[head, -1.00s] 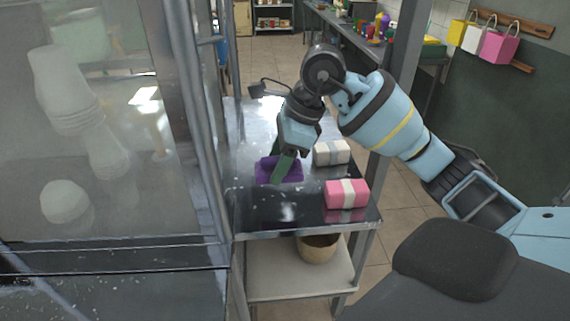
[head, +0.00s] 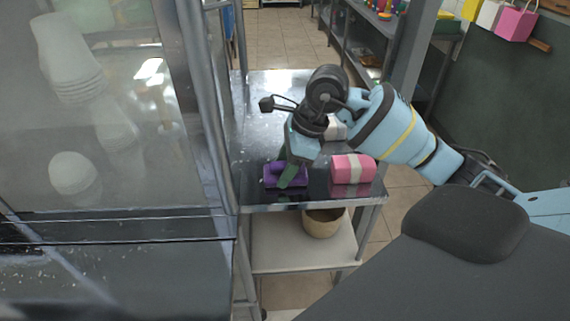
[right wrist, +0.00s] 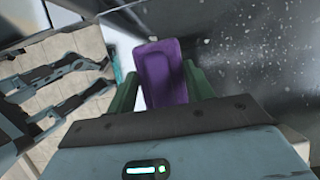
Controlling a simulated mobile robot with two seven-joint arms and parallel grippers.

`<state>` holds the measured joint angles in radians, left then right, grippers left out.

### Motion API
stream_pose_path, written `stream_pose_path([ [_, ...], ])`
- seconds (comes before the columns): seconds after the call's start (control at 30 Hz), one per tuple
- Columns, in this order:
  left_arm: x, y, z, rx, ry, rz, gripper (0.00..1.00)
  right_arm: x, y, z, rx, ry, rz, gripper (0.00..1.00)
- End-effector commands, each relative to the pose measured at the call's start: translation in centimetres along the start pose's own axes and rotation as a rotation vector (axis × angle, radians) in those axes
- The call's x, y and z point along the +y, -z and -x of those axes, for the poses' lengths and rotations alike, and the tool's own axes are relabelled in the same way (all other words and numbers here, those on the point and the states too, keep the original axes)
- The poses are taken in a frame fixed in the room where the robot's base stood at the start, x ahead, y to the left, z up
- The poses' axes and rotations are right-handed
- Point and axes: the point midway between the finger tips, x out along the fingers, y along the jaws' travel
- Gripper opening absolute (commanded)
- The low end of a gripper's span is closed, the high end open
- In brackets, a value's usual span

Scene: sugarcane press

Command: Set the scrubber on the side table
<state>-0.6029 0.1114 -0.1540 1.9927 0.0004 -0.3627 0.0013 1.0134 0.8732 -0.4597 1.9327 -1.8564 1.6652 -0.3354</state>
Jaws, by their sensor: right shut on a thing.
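The purple scrubber (head: 270,180) is at the front left of the metal side table (head: 262,135), at or just above its top; I cannot tell if it touches. My right gripper (head: 287,180) reaches down over it with green fingers and is shut on it. In the right wrist view the scrubber (right wrist: 165,73) sits between the two green fingers (right wrist: 166,88). My left gripper is not in view.
A pink packet with a pale band (head: 352,174) stands right of the scrubber, and a white packet (head: 335,130) is behind, partly hidden by my arm. A basket (head: 322,222) is on the lower shelf (head: 285,245). A glass-sided cabinet (head: 95,110) borders the table's left.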

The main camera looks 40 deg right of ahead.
Motion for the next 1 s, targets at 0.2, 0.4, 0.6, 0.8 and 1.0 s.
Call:
stream_pose_path([
  [0.2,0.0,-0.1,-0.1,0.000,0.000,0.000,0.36,0.0,0.2,-0.3,0.001,-0.001,0.000,0.31],
  [0.4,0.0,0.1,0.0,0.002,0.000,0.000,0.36,0.0,0.1,-0.2,0.000,-0.001,0.000,0.74],
  [0.6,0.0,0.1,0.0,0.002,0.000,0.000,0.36,0.0,0.1,-0.2,0.000,-0.001,0.000,0.74],
  [0.8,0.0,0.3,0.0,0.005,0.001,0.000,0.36,-0.1,0.0,0.8,0.000,0.002,0.000,0.74],
  [1.0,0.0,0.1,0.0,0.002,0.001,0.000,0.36,-0.1,0.0,4.2,0.000,0.004,0.000,0.74],
])
